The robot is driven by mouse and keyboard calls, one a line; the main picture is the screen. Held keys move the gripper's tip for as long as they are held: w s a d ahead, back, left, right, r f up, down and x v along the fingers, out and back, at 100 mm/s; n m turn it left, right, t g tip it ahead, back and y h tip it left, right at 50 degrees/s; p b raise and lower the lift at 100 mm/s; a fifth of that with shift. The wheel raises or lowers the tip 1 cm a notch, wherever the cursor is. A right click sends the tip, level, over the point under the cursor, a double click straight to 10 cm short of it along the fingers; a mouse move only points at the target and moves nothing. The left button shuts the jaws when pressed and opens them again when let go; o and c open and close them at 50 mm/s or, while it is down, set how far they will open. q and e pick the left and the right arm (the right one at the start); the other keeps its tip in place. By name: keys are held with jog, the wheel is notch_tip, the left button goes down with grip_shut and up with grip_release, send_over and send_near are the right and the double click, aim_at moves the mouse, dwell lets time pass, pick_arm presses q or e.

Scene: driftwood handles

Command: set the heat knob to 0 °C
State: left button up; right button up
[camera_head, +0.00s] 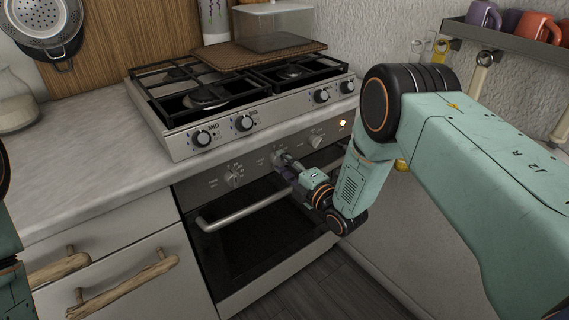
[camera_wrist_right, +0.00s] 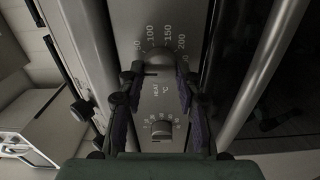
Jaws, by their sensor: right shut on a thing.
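The heat knob (camera_wrist_right: 160,60) is a round grey knob on the oven's front panel. In the right wrist view the marks 100, 150 and 200 are printed around its far side, with HEAT and °C on the near side. My right gripper (camera_head: 284,162) reaches the middle of the panel in the head view. Its two dark pads (camera_wrist_right: 158,82) lie on either side of the knob, shut on it. I cannot read where the knob's pointer stands, and the 0 mark is not readable. My left gripper is out of view; only part of my left arm shows at the left edge.
Another panel knob (camera_head: 233,177) is at left, and one (camera_head: 316,140) at right near a lit lamp (camera_head: 343,124). The oven handle (camera_head: 240,212) runs just below my right gripper. Stove knobs (camera_head: 202,138) line the hob above. Driftwood handles (camera_head: 125,285) are on drawers at left.

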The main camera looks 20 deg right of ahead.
jog(key=shift+n, duration=0.4)
jog(key=o, duration=1.1)
jog(key=shift+o, duration=0.2)
jog(key=v, duration=1.2)
